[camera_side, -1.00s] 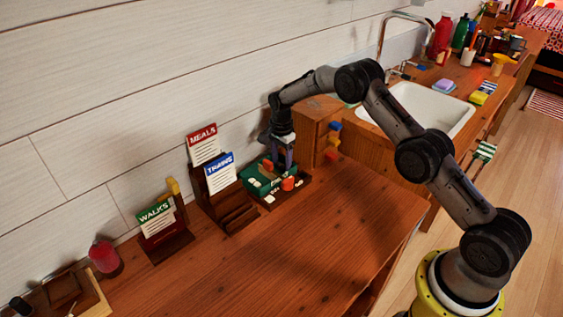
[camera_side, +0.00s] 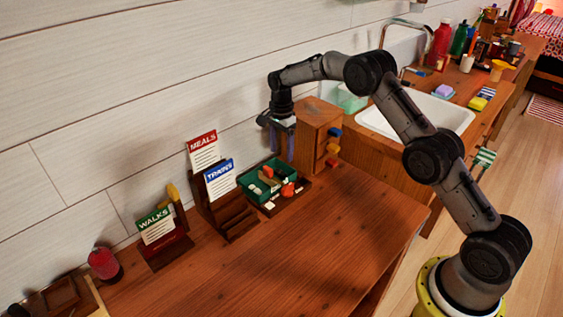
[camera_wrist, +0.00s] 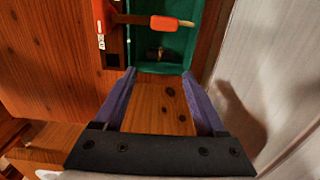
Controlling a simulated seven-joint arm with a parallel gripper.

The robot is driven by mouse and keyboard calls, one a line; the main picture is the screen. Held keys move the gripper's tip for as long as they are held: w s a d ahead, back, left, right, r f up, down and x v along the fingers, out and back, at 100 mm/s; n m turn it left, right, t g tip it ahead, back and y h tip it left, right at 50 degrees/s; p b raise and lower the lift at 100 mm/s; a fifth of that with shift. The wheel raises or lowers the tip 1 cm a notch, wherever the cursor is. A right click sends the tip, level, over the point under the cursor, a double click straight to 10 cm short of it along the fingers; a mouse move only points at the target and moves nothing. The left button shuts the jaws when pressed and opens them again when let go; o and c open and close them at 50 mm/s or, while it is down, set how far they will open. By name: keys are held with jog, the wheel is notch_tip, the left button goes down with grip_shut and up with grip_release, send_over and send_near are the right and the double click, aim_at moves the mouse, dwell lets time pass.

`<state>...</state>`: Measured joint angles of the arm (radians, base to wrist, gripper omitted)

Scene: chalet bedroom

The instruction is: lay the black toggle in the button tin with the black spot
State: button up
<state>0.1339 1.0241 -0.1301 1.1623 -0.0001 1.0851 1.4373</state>
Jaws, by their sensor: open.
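A green open tin (camera_side: 242,183) stands on the desk beside the wall; it also shows in the wrist view (camera_wrist: 182,67). A small dark piece (camera_wrist: 155,53) lies on its floor near the end closest to my fingers; it may be the black toggle, but I cannot tell for sure. An orange-and-tan piece (camera_wrist: 164,23) lies across the tin. No black spot can be made out. My gripper (camera_side: 281,157) is open and empty, raised beside the tin's far end; in the wrist view its two purple fingers (camera_wrist: 158,74) point toward the tin.
A wooden drawer cabinet (camera_side: 318,125) with coloured knobs stands close to my gripper. A dark tray (camera_side: 271,210) with red and white pieces sits before the tin. A card rack (camera_side: 231,215) stands to the left. The desk front (camera_side: 330,230) is clear.

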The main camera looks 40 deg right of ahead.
jog(key=shift+r, duration=2.2)
jog(key=s+a+r+n+t, duration=0.1)
jog(key=s+a+r+n, duration=0.25)
jog(key=s+r, duration=0.6)
jog(key=s+a+r+n+t, duration=0.2)
jog(key=s+r+n, duration=0.3)
jog(key=s+r, duration=0.45)
jog(key=s+a+f+n+t, duration=0.1)
jog(key=s+n, duration=0.3)
jog(key=s, duration=0.7)
jog(key=s+a+f+n+t, duration=0.1)
jog(key=s+n, duration=0.4)
jog(key=s, duration=0.7)
jog(key=shift+a+t, duration=0.2)
jog(key=shift+t, duration=0.1)
jog(key=shift+n, duration=0.25)
